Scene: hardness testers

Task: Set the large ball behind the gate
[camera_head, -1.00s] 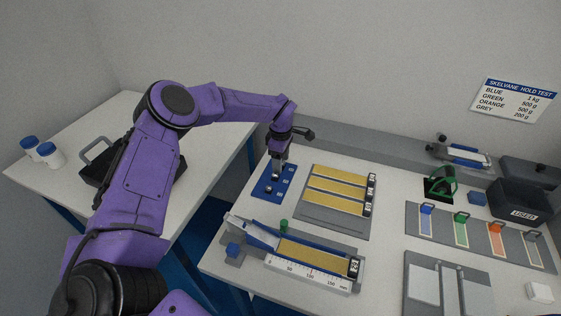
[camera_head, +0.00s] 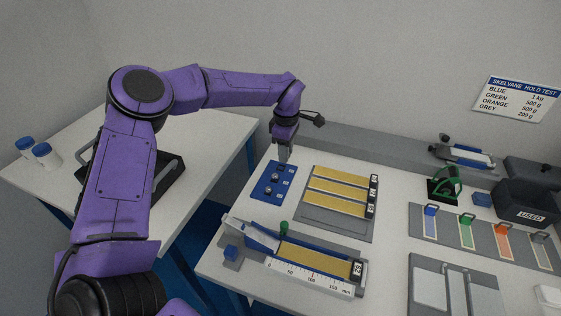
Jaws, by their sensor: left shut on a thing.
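My left gripper (camera_head: 284,157) is above the far end of the blue ball holder (camera_head: 263,193), pointing down. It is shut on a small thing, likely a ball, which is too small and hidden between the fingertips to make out. Small dark and shiny spots show on the holder, but I cannot tell balls from empty seats. The ramp device (camera_head: 318,284) stands nearer, with a blue-sided sloping chute (camera_head: 253,233), a yellow strip and a millimetre scale. A green knob (camera_head: 284,228) is beside the chute. I cannot clearly make out the gate. My right gripper is not in view.
A grey rack (camera_head: 333,221) with several yellow strips lies right of the holder. Further right are a row of coloured hooked weights (camera_head: 466,226), a green-handled device (camera_head: 444,186) and a dark "USED" bin (camera_head: 524,203).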

